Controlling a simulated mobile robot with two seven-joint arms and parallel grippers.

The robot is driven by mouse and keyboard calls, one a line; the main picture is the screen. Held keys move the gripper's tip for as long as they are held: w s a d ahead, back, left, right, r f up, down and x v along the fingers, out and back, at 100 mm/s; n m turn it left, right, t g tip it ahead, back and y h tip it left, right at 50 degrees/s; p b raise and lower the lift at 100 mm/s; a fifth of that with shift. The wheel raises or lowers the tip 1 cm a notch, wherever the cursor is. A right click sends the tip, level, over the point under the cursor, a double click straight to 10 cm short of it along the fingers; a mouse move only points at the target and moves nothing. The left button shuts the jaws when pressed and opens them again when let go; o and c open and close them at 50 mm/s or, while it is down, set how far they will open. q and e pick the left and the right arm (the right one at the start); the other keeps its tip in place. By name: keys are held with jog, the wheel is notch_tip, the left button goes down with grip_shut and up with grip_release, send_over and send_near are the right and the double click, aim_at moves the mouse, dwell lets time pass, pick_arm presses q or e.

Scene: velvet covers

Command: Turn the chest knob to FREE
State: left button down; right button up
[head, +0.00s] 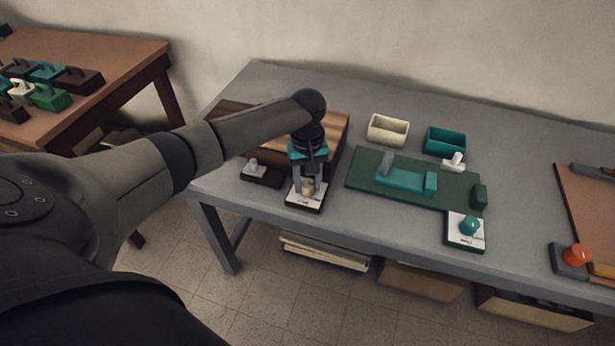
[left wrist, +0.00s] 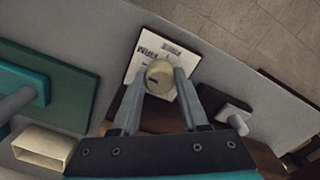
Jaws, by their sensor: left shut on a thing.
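The wooden chest (head: 335,130) with a striped brown lid stands at the left of the grey table. At its front is a white plate (head: 296,198) with a cream knob (head: 307,190) on it. My left gripper (head: 308,186) points down with its fingers shut on the cream knob. In the left wrist view the knob (left wrist: 160,77) sits between the two finger ends, with a small dark mark on its top. The white plate (left wrist: 150,45) there carries dark lettering at two places, too small to read surely. My arm hides part of the chest.
A dark block with a grey knob (head: 254,167) is left of the plate. To the right are a green board (head: 360,171) with a teal slider, a teal knob (head: 469,224) on a white plate, cream (head: 388,130) and teal (head: 445,141) bins, and a red knob (head: 576,255).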

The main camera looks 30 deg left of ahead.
pick_arm(q)
jog(key=shift+r+m+p, duration=0.25)
jog(key=shift+m+p, duration=0.75)
jog(key=shift+p, duration=1.15)
jog(key=shift+m+p, duration=0.7)
jog(key=shift+p, duration=0.05)
jog(key=shift+f+m+p, duration=0.15)
jog(key=shift+m+p, duration=0.25)
jog(key=shift+m, duration=0.4)
jog(key=m+p, duration=0.1)
jog(key=m, duration=0.8)
jog(key=shift+p, duration=0.3)
jog(key=shift+m, duration=1.6)
jog(key=shift+c, duration=2.1)
grip_release()
jog(key=shift+f, duration=0.1)
